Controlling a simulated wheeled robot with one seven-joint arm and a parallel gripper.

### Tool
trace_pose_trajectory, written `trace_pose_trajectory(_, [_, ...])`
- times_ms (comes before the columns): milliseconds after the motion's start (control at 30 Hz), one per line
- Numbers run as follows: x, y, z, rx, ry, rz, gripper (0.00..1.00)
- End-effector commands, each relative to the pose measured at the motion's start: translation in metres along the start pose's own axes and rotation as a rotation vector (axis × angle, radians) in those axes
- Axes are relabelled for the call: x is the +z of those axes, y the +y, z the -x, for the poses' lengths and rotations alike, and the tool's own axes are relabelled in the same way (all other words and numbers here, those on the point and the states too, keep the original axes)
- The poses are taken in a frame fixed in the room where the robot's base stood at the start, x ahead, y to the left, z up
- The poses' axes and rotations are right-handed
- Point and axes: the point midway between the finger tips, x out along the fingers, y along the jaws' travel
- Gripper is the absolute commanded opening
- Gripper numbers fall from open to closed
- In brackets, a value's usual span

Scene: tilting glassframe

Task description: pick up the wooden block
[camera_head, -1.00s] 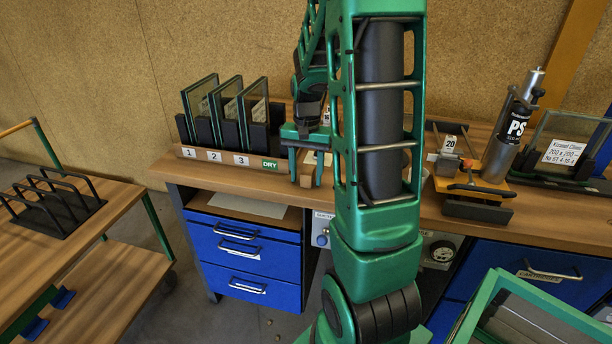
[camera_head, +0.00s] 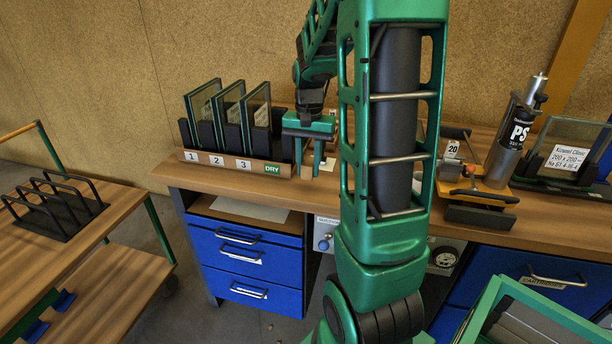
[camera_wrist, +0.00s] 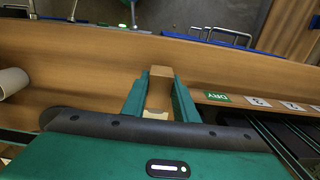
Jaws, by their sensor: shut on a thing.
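The wooden block (camera_wrist: 159,92) is a small light-brown piece between the two green fingers of my gripper (camera_wrist: 158,84) in the wrist view. The fingers touch its sides and my gripper is shut on it. In the head view my gripper (camera_head: 308,160) points down at the workbench, just right of the glass rack. The block is small there and partly covered by the fingers. Whether it is clear of the bench top is hard to tell.
The rack (camera_head: 222,164) with three upright glass panes stands close left of my gripper, with a DRY label (camera_head: 272,169). Right on the workbench (camera_head: 240,184) are an orange-based tool (camera_head: 478,192), a PS cylinder (camera_head: 514,135) and a framed pane (camera_head: 566,156). Blue drawers are below.

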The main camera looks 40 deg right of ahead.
Motion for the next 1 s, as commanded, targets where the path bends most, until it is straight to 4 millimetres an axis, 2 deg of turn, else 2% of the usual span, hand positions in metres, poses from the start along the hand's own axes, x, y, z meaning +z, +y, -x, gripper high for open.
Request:
trace_pose_trajectory(33, [0.014,-0.006,0.007,-0.003,0.000,0.009,0.04])
trace_pose_trajectory(200, [0.050,-0.019,0.030,-0.002,0.001,0.009,0.04])
trace_pose_trajectory(433, [0.088,-0.033,0.053,-0.001,-0.001,0.006,0.04])
trace_pose_trajectory(700, [0.107,-0.040,0.065,0.001,-0.002,0.003,0.04])
trace_pose_trajectory(1000, [0.108,-0.041,0.066,0.001,-0.002,0.003,0.04])
